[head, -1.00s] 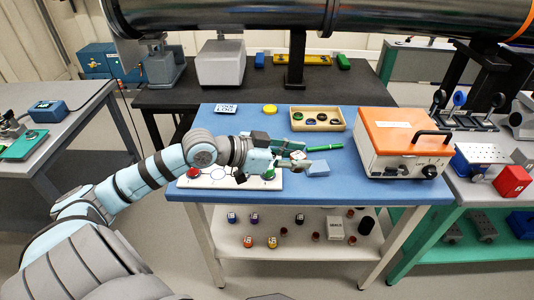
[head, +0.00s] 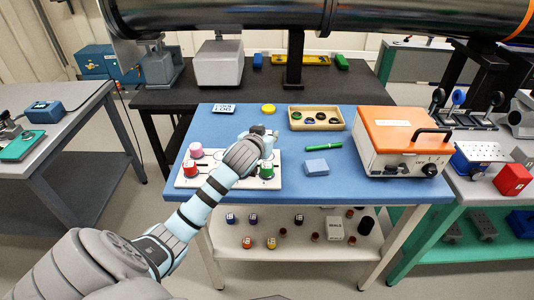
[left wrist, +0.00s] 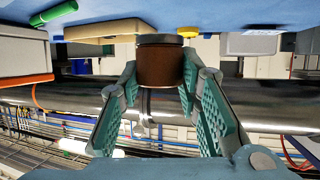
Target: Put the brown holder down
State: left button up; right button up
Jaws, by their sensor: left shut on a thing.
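The brown holder (left wrist: 160,65) is a short dark brown cylinder with a grey band at one end, in the left wrist view, which looks upside down. My left gripper (left wrist: 160,82) is shut on it, with one finger on each side. The holder is close to the blue tabletop (left wrist: 100,12); I cannot tell if it touches. In the head view my left gripper (head: 264,133) is over the blue tabletop (head: 390,194), just behind the white board (head: 226,180). The holder is hidden or too small to make out there. My right gripper is not in view.
On the board stand a pink cylinder (head: 196,149), a red one (head: 190,169) and a green one (head: 266,170). A green pen (head: 324,146), a light blue block (head: 317,167), a tan tray (head: 292,124) and a yellow disc (head: 268,109) lie nearby. An orange-topped box (head: 400,130) stands right.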

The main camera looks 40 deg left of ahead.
pick_arm(q)
notch_tip(320, 180, down, 5)
jog(key=shift+f+b, duration=0.1)
jog(key=shift+b, duration=0.5)
jog(key=o, duration=1.2)
jog(key=p+v, duration=0.3)
jog(key=v, duration=0.9)
jog(key=shift+d, duration=0.1)
